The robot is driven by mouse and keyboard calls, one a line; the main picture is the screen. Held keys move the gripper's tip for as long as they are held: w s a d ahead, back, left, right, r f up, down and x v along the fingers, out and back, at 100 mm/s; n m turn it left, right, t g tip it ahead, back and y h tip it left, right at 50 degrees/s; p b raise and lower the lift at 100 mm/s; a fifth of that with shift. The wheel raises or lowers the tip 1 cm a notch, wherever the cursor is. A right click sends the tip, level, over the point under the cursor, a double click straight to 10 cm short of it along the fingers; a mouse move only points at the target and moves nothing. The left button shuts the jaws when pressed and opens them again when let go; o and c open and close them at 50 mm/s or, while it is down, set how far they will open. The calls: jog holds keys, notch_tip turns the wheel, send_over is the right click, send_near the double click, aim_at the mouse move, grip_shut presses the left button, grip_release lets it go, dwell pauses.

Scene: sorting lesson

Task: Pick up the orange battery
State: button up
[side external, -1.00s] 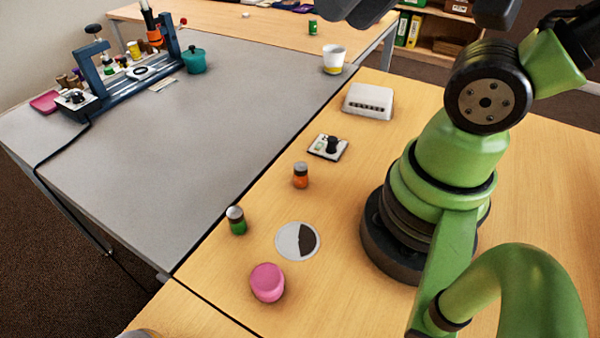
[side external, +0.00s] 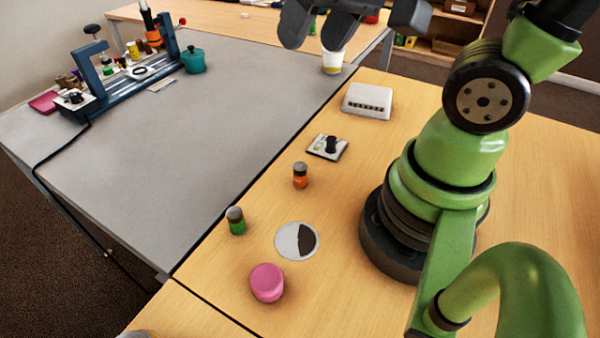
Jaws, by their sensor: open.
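The orange battery (side external: 300,176) stands upright on the wooden table, an orange cylinder with a grey top. A similar green battery (side external: 236,221) stands upright to its lower left, close to the table's seam. My gripper (side external: 368,22) shows as dark grey fingers at the top edge, partly cut off by the frame. It is open, with nothing seen between the fingers. It is high up and well apart from the orange battery.
A small switch plate (side external: 328,147) and a white box with ports (side external: 368,101) lie behind the orange battery. A white-and-dark disc (side external: 297,241) and a pink round pot (side external: 267,283) lie in front. The grey table (side external: 185,150) is largely clear.

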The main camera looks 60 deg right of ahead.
jog(key=w+d+f+m+g, duration=0.1)
jog(key=w+d+f+g, duration=0.2)
jog(key=f, duration=0.5)
jog(key=m+g+h, duration=0.1)
jog(key=g, duration=0.1)
send_over(300, 165)
jog(key=f, duration=0.5)
jog(key=d+f, duration=0.1)
jog(key=f, duration=0.2)
jog(key=shift+w+f, duration=0.15)
jog(key=shift+w, duration=0.05)
jog(key=shift+s+f, duration=0.1)
jog(key=shift+f, duration=2.65)
jog(key=f, duration=0.2)
jog(key=a+f, duration=0.1)
jog(key=shift+s+f, duration=0.15)
jog(key=shift+f, duration=0.95)
jog(key=c, duration=1)
